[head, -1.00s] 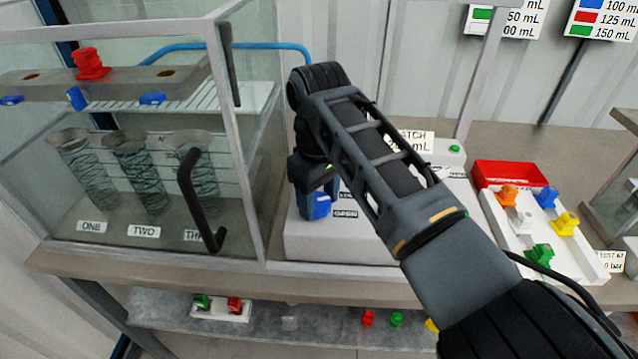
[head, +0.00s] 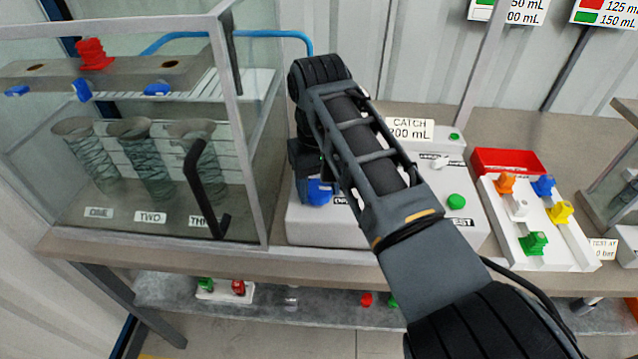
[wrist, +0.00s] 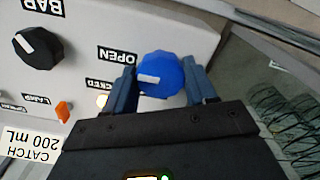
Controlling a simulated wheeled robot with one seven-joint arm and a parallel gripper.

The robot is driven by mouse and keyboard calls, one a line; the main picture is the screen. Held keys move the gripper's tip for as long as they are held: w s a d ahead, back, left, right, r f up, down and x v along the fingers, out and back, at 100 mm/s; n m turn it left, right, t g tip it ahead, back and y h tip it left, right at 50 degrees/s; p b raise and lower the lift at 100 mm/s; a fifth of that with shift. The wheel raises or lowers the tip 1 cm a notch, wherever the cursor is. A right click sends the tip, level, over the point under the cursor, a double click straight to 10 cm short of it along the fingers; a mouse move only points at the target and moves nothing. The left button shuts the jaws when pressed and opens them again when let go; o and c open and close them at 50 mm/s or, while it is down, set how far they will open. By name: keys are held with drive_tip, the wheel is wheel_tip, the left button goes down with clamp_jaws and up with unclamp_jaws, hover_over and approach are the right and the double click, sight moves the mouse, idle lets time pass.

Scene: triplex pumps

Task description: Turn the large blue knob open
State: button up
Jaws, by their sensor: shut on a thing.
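The large blue knob (wrist: 161,72) sits on the white panel, with a white mark on its face pointing left in the wrist view. An OPEN label (wrist: 117,54) is beside it, and a partly hidden label ending in "CKED" is below that. My gripper (wrist: 160,84) has one finger on each side of the knob and is shut on it. In the head view, the blue knob (head: 320,191) shows below my gripper (head: 316,180), which hides part of it and of the panel.
A glass-walled case (head: 235,140) with a black handle (head: 196,185) and several beakers stands close left of my gripper. The white control box (head: 310,228) bears a black knob (wrist: 37,48) and an orange switch (wrist: 62,111). A tray of coloured knobs (head: 565,262) lies right.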

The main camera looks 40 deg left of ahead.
sight(319, 190)
drive_tip(key=o, duration=1)
drive_tip(key=shift+o, duration=0.2)
drive_tip(key=shift+r, duration=0.1)
wheel_tip(319, 190, up, 8)
drive_tip(key=shift+f+b, duration=0.15)
drive_tip(key=shift+b, duration=0.55)
